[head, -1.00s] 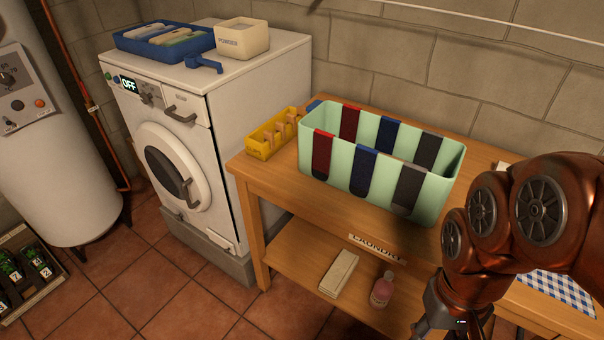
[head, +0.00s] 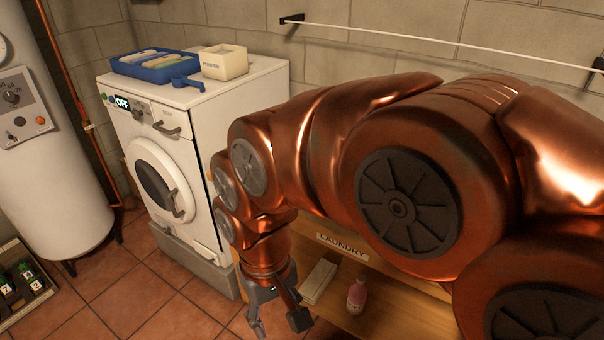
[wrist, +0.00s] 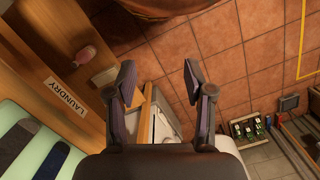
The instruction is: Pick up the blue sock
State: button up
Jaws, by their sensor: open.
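The blue sock (wrist: 51,161) hangs over the wall of the mint-green bin (wrist: 30,118), at the lower left edge of the wrist view. A dark grey sock (wrist: 15,142) hangs beside it. In the head view my arm hides the bin and the socks. My gripper (head: 277,321) is at the bottom of the head view, in front of the table's lower shelf. In the wrist view my gripper (wrist: 158,82) is open, with nothing between its fingers. It is apart from the sock, which lies to the left of the fingers.
A white washing machine (head: 205,120) stands at the left, with a blue tray (head: 155,70) and a powder box (head: 224,62) on top. A pink bottle (head: 357,295) and a pale block (head: 318,281) are on the lower shelf. Tiled floor (head: 120,290) is clear in front.

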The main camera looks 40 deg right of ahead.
jog(key=w+d+r+m+t+y+b, duration=0.1)
jog(key=w+d+r+m, duration=0.3)
jog(key=w, duration=0.3)
jog(key=w+d+r+m+t, duration=0.1)
jog(key=w+d+r+m, duration=0.15)
jog(key=w+m, duration=0.35)
jog(key=w+d+r+m+t+y+b, duration=0.15)
jog(key=w+d+m, duration=0.25)
jog(key=w, duration=0.4)
jog(key=w+d+m, duration=0.1)
jog(key=d+m, duration=0.4)
jog(key=d, duration=0.4)
jog(key=w+d+f+m+t+h, duration=0.1)
jog(key=d+m, duration=0.5)
jog(key=d, duration=0.2)
jog(key=w+d+m+t, duration=0.1)
jog(key=d+m, duration=0.4)
jog(key=d, duration=0.4)
jog(key=shift+w+d+f+m+h+b, duration=0.25)
jog(key=shift+w+d+m+b, duration=0.05)
jog(key=shift+d+b, duration=0.1)
jog(key=shift+d+f, duration=0.15)
jog(key=shift+d, duration=0.05)
jog(key=shift+f+m, duration=0.25)
jog(key=shift+m, duration=0.05)
jog(key=p+x, duration=0.2)
jog(key=x, duration=0.5)
jog(key=shift+w+d, duration=0.2)
jog(key=shift+w, duration=0.15)
grip_shut()
